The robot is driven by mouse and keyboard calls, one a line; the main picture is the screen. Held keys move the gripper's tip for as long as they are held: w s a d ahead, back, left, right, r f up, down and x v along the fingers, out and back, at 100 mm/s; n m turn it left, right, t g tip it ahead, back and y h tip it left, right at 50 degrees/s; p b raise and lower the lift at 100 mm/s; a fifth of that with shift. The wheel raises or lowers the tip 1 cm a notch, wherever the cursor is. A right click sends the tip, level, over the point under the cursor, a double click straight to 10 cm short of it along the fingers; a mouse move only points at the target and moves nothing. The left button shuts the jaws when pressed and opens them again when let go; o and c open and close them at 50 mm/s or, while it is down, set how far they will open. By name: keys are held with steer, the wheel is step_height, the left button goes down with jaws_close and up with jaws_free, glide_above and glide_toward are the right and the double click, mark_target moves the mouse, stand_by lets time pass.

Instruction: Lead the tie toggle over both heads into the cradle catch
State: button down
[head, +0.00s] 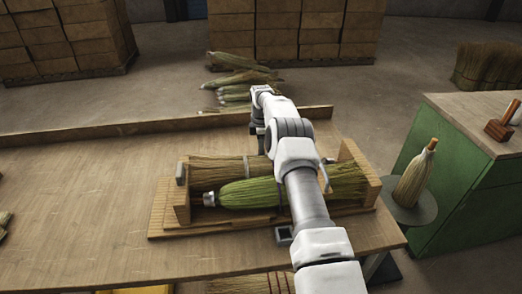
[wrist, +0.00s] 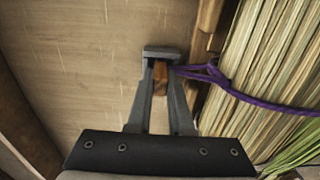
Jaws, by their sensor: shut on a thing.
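My gripper (wrist: 162,62) is shut on the wooden tie toggle (wrist: 160,76) in the wrist view. A purple cord (wrist: 262,103) runs from the toggle to the right across the straw. In the head view the wooden cradle (head: 160,212) holds two broom heads side by side, a tan head (head: 212,170) behind and a green head (head: 248,192) in front. My arm reaches over both heads, and its end points down behind the cradle's far side. A small dark metal bracket (head: 284,234) sits at the cradle's front; I cannot tell whether it is the catch. The cord is not discernible in the head view.
A finished-looking broom head (head: 415,172) stands on a round plate at the right, beside a green cabinet (head: 450,160).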

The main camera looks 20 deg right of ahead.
steer(key=shift+f, duration=0.1)
steer(key=c, duration=0.7)
jaws_free()
steer(key=shift+c, duration=0.2)
